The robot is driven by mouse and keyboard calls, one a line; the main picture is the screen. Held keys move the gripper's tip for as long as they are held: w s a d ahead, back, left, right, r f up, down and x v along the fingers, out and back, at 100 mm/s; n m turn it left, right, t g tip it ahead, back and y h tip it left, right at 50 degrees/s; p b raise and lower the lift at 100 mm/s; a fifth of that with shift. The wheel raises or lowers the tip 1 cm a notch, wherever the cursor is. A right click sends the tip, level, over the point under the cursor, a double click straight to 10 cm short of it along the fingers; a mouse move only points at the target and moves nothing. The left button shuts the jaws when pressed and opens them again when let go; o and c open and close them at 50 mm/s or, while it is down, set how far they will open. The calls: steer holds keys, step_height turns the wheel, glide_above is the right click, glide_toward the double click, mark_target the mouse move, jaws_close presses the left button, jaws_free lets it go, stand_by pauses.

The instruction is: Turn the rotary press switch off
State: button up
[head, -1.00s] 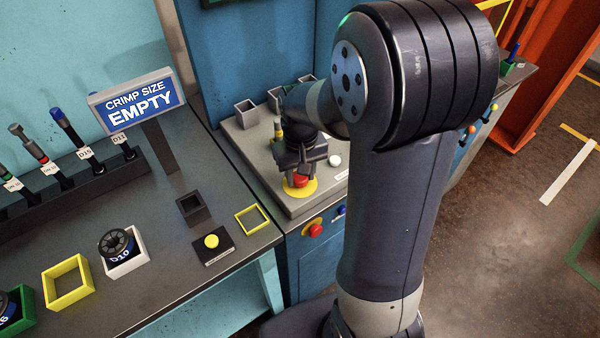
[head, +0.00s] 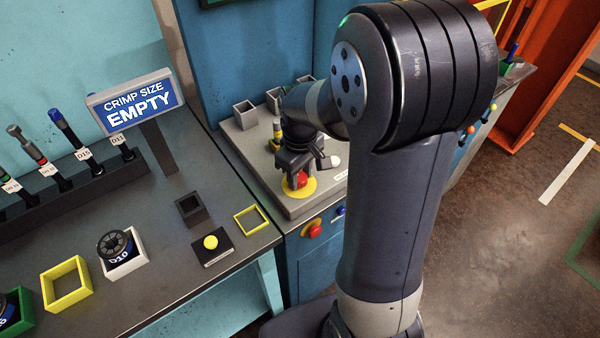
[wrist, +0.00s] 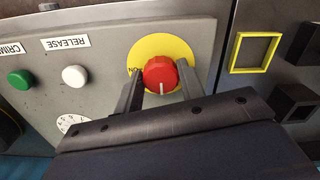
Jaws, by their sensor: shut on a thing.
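The rotary press switch is a red knob (wrist: 161,73) on a yellow disc (wrist: 150,48), set in the grey top of the press bench. A white line on the knob points toward the bottom of the wrist view, and part of an "ON" mark shows at its left. My gripper (wrist: 160,80) has one finger on each side of the knob and is shut on it. In the head view, my gripper (head: 303,164) is over the red knob (head: 297,181), partly hiding it.
In the wrist view, a white button (wrist: 75,76) and a green button (wrist: 20,79) sit left of the knob; a yellow square frame (wrist: 254,52) is at right. A red button (head: 313,231) is on the bench front. The sign (head: 137,101) reads "CRIMP SIZE EMPTY".

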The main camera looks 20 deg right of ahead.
mark_target(300, 177)
steer(key=o, duration=1)
steer(key=shift+r, duration=0.1)
step_height(300, 177, up, 11)
steer(key=shift+f, duration=0.2)
step_height(300, 177, down, 11)
steer(key=shift+r, duration=0.1)
stand_by(0.5)
stand_by(0.5)
